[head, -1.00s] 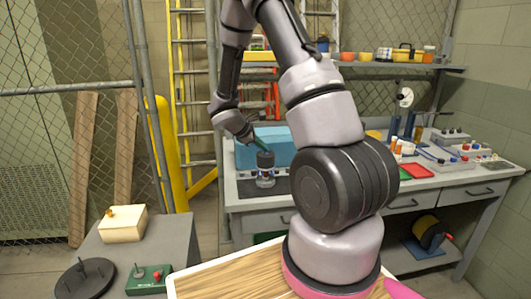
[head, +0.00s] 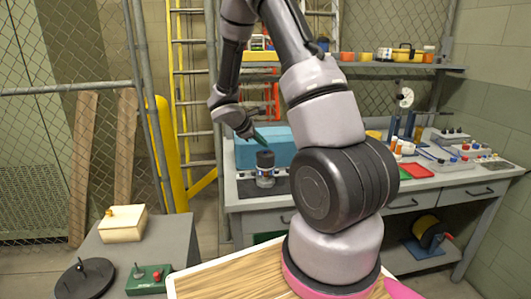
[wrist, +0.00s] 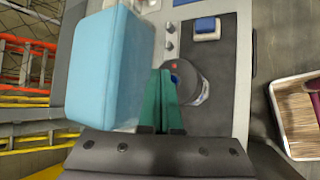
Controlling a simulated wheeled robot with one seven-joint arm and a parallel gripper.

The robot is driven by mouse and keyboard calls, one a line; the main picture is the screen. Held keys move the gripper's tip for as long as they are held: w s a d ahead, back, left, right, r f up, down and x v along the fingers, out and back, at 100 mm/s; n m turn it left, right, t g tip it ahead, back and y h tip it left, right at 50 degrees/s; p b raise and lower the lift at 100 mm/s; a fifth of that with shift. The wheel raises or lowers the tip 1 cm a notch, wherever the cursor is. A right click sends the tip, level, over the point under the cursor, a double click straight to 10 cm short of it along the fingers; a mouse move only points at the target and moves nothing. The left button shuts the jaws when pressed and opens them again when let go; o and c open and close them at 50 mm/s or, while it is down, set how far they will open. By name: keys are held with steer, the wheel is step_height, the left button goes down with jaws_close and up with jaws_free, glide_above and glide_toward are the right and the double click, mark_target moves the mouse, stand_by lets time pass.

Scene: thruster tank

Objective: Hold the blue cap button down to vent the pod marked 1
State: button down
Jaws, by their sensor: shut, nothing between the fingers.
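A small pod (head: 265,178) with a dark round top stands upright on the dark mat of the bench; no number on it is readable. In the wrist view the pod's dark top (wrist: 192,84) shows beside my fingertips, with a small red spot and a small bluish patch near them. My gripper (head: 263,139) has green fingers held together, just above the pod's top in the head view. In the wrist view my gripper (wrist: 162,74) overlaps the pod's left edge; I cannot tell whether it touches. A blue square button (wrist: 206,25) sits on a pale base farther along the mat.
A large light-blue box (head: 250,150) stands close behind the pod, and left of my fingers in the wrist view. Red and green trays (head: 416,171) and control boxes lie on the bench to the right. A side table (head: 140,245) stands at front left.

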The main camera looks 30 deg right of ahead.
steer(key=shift+r, duration=0.1)
steer(key=shift+r, duration=2.4)
steer(key=s+a+r+m+t+y, duration=0.2)
steer(key=s+a+r+m+y, duration=0.3)
steer(key=s+r, duration=0.6)
steer(key=s+a+r+m+t+y, duration=0.1)
steer(key=s+a+r+m+y, duration=0.4)
steer(key=s+a+r+m, duration=0.4)
steer(key=s+r+m, duration=0.3)
steer(key=s, duration=0.3)
steer(key=shift+s+a+t+y, duration=0.15)
steer(key=shift+s+t+y, duration=0.25)
